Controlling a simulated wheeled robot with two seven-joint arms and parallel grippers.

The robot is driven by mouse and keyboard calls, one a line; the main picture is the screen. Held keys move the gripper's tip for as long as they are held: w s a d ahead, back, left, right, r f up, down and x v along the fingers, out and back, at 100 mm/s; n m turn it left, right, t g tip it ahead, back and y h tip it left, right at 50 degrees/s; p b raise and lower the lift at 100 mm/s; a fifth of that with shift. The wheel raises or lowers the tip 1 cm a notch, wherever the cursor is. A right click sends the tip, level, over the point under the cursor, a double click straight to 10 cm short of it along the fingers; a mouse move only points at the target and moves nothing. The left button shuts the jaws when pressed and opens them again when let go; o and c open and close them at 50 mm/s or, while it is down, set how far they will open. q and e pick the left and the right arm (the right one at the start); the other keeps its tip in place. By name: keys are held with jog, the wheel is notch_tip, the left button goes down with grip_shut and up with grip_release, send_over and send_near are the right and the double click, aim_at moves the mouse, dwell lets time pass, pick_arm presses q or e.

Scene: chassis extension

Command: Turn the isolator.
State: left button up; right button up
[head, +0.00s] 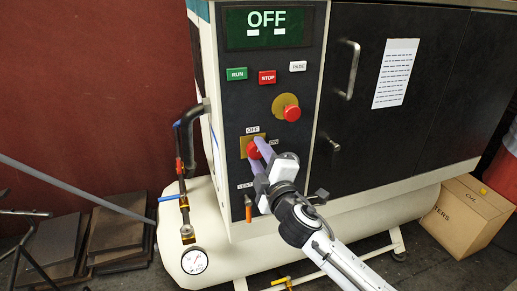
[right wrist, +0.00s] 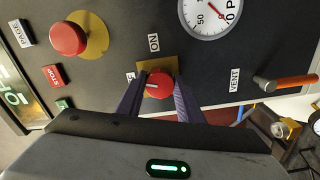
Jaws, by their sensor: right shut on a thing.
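The isolator is a red round knob (head: 253,149) on a yellow plate (head: 244,142), low on the black control panel. An OFF label (head: 252,130) is above it and an ON label (head: 274,141) to its right. My right gripper (head: 260,150) has its purple fingers on either side of the knob. In the right wrist view the knob (right wrist: 160,86) sits between the fingertips (right wrist: 155,88), and its pale mark points left, toward the partly hidden OFF label (right wrist: 131,76). The panel display (head: 265,25) reads OFF. My left gripper is out of view.
A red mushroom button (head: 290,112) on a yellow disc is above right of the isolator. RUN (head: 236,74), STOP (head: 267,77) and PAGE (head: 298,66) buttons are higher up. An orange-handled VENT valve (head: 248,212) is below. A pipe (head: 183,140) stands left of the panel.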

jog(key=shift+r+n+p, duration=0.1)
jog(key=shift+n+p, duration=0.55)
jog(key=shift+n, duration=0.95)
jog(key=o, duration=1.1)
jog(key=shift+c, duration=0.2)
jog(key=v, duration=1)
jog(key=shift+s, duration=0.15)
